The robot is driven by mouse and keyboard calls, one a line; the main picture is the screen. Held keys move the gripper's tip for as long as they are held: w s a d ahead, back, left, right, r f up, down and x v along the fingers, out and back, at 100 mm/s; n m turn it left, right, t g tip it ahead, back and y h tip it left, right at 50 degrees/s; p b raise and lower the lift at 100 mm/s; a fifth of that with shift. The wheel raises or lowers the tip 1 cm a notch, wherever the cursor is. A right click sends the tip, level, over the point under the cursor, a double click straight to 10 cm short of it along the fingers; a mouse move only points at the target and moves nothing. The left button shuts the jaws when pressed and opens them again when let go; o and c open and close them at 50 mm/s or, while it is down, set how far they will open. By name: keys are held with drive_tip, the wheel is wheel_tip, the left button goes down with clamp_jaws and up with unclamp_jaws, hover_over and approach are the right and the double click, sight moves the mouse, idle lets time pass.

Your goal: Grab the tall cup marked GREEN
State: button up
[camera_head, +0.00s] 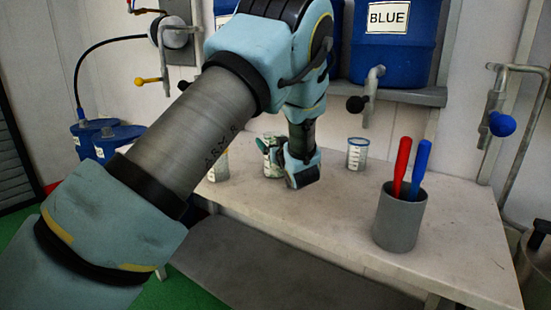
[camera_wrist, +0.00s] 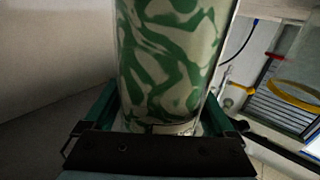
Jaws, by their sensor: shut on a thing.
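A tall cup with green and pale patches (camera_wrist: 170,60) fills the middle of the wrist view. My gripper (camera_wrist: 160,122) is shut on it, with a finger on each side. In the head view the cup (camera_head: 270,150) shows just left of my gripper (camera_head: 285,163), which hides part of it. It is near the back of the table, close to the tabletop. I cannot tell whether its base touches the table. Its label cannot be read.
Another cup (camera_head: 219,165) stands to the left, partly hidden by my arm. A cup with blue marks (camera_head: 357,154) stands to the right. A grey holder (camera_head: 398,222) with red and blue sticks is at the front right. A blue barrel (camera_head: 395,55) with a tap is behind.

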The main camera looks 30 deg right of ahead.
clamp_jaws()
drive_tip(key=shift+r, duration=0.1)
drive_tip(key=shift+r, duration=0.1)
idle(0.3)
